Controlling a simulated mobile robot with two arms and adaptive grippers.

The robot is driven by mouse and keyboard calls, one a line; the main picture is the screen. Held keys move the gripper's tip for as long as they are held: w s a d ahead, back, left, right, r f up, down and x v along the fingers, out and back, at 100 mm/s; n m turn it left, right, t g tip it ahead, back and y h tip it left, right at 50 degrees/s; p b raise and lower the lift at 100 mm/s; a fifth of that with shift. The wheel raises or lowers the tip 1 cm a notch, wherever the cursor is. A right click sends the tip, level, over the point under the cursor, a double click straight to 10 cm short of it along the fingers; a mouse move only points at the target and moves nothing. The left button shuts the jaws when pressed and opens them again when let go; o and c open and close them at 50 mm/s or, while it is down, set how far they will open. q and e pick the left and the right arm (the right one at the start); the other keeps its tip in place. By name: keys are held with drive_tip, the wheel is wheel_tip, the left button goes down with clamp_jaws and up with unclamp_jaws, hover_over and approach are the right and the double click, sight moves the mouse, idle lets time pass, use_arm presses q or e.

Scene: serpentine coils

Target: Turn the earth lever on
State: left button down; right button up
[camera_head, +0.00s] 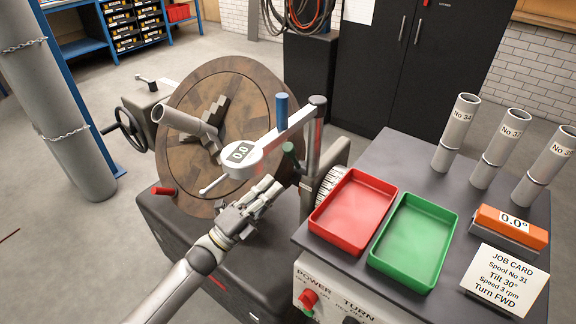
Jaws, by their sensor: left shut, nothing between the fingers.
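No label reading "earth" is legible, so I cannot tell for sure which part is the earth lever. A small green-tipped handle (288,148) stands by the metal post, just above and right of my left gripper. A red-tipped lever (163,190) sticks out at the lower left of the round wooden faceplate (190,100). My left gripper (268,187) is shut and empty in front of the faceplate's lower right edge, below the white arm with the 0.0 readout (240,153). Whether it touches the green-tipped handle is unclear. My right gripper is out of view.
A blue handle (282,111) stands on the white arm beside the post (311,145). A red tray (353,212), a green tray (415,240), numbered tubes (504,148) and a job card (505,280) sit on the bench. A red power knob (308,298) is on its front.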

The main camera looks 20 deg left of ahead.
sight(294, 159)
use_arm(q)
drive_tip(key=p+x, duration=0.1)
drive_tip(key=x, duration=0.5)
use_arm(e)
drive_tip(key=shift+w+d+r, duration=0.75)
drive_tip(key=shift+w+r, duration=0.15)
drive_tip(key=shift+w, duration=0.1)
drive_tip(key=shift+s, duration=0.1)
